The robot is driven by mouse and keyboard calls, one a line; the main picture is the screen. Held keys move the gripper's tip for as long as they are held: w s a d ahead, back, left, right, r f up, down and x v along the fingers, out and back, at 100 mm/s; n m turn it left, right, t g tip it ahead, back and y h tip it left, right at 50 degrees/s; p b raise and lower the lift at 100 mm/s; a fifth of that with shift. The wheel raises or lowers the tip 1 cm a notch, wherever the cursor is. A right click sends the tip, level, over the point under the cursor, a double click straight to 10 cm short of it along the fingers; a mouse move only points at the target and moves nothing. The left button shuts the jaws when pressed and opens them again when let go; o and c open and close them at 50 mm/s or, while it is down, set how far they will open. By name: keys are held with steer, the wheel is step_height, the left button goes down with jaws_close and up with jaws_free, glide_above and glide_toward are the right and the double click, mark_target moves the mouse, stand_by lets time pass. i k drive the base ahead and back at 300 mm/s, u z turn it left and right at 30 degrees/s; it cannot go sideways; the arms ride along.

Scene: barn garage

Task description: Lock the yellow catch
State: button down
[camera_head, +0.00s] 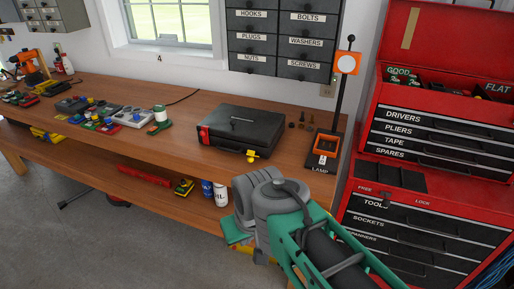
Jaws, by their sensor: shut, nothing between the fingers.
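A closed black case (243,128) lies on the wooden workbench, with a handle on its lid. The yellow catch (252,155) is on the case's front side, toward its right end. It looks tilted outward, but it is too small to tell whether it is locked. A red catch or corner piece (204,135) is at the case's left end. My green and grey arm reaches in from the lower right, in front of the bench and below the case. No gripper fingers can be made out, and nothing of mine touches the catch.
The workbench (130,92) holds several coloured devices on the left. Right of the case are small dark parts, then an orange-framed stand (326,145) with a tall post. A red tool chest (420,150) stands at the right. Cans (221,194) sit on the lower shelf.

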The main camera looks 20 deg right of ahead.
mark_target(251, 159)
steer(key=z, duration=0.25)
steer(key=i, duration=0.45)
steer(key=z, duration=0.25)
steer(key=k, duration=1.35)
steer(key=u, duration=0.6)
steer(key=i, duration=0.75)
steer(key=u, duration=0.6)
steer(key=i, duration=0.5)
